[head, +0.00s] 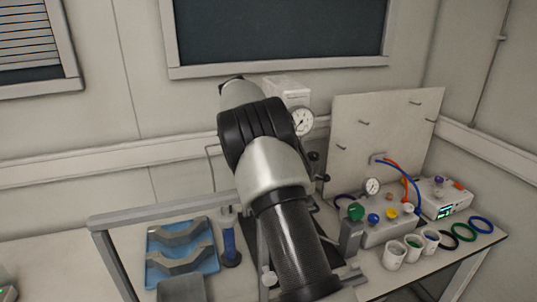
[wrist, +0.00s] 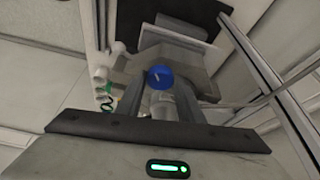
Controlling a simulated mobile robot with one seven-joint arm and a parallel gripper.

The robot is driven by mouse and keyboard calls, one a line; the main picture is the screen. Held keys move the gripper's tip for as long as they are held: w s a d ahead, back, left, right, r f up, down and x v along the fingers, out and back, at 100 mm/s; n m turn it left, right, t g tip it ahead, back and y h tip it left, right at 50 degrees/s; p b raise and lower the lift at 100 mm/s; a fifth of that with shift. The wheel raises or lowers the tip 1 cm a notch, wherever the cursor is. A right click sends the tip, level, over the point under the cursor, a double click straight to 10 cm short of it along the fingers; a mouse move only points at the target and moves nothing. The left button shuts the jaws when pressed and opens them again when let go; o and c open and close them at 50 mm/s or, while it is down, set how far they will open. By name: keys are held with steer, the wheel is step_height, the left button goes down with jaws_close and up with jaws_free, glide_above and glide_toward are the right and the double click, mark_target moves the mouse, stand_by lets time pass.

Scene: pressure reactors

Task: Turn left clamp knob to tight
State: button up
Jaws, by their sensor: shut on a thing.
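In the wrist view a round blue knob (wrist: 159,76) with a short pale mark on its face sits at the tips of my gripper (wrist: 160,88). My gripper is shut on this knob. A grey metal block (wrist: 195,68) lies around and behind it. In the head view my arm covers the middle of the bench, so my gripper and the knob are hidden there. Only the upper part of the reactor with a round gauge (head: 301,121) shows behind the arm. The knob's exact turn angle and tightness cannot be told.
A blue tray (head: 155,278) with grey curved pieces and a blue cylinder (head: 229,247) stand left of my arm. On the right are a control box (head: 385,232) with coloured knobs, white cups (head: 394,256), coloured rings (head: 480,225) and an upright panel (head: 385,115).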

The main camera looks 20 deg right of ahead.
steer(key=shift+w+m+g, duration=0.2)
steer(key=shift+m+g, duration=0.8)
steer(key=shift+m, duration=1.3)
steer(key=o, duration=1.1)
steer(key=shift+c, duration=0.2)
